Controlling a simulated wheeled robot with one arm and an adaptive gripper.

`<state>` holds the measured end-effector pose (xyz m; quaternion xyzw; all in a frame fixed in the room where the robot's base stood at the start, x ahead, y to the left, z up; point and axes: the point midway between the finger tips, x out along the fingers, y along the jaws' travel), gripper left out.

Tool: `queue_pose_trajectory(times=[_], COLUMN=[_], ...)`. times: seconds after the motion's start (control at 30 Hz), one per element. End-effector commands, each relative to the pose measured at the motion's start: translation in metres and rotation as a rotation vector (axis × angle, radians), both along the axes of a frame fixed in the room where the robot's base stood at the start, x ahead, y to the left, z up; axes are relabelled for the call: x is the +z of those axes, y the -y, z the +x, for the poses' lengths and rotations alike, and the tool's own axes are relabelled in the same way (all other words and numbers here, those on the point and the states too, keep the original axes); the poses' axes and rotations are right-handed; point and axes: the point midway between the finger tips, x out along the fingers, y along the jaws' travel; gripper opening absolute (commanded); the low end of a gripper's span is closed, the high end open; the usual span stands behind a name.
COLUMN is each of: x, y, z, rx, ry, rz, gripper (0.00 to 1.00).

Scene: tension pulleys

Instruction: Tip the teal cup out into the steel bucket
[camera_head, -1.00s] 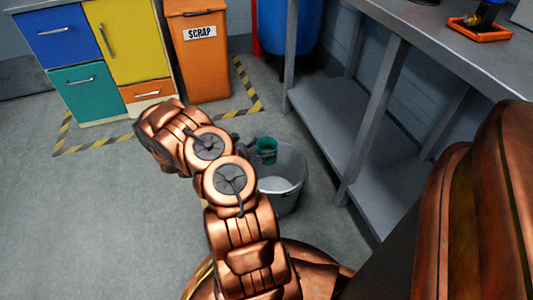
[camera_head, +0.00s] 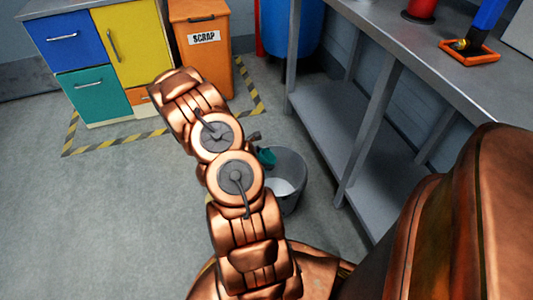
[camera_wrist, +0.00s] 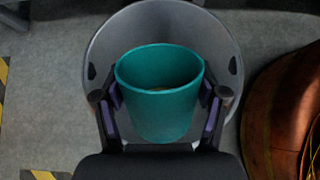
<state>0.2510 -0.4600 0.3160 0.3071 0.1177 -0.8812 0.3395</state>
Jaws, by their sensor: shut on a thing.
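My gripper (camera_wrist: 160,108) is shut on the teal cup (camera_wrist: 160,118), with a finger on each side of it. In the wrist view the cup's rim faces up the picture, and something brownish shows inside. The steel bucket (camera_wrist: 226,50) lies behind and around the cup in that view. In the head view the bucket (camera_head: 295,197) stands on the floor beside my arm. The cup (camera_head: 267,157) is small there, over the bucket's far left part, and partly hidden by my arm. Its exact tilt is hard to tell.
A grey metal workbench (camera_head: 400,60) with a lower shelf (camera_head: 335,130) stands right of the bucket. An orange scrap bin (camera_head: 204,60), a coloured cabinet (camera_head: 95,60) and a blue drum (camera_head: 290,25) stand at the back. The floor at left is clear.

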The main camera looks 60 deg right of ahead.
Motion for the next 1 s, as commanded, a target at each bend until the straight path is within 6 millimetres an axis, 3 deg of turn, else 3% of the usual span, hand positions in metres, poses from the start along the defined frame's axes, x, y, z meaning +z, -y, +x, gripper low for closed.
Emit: queue_pose_trajectory(times=[1.0], x=[-0.0026], y=[-0.0037], z=[0.0031], rx=[-0.001], ry=[0.366], rz=[0.336], gripper=[0.32])
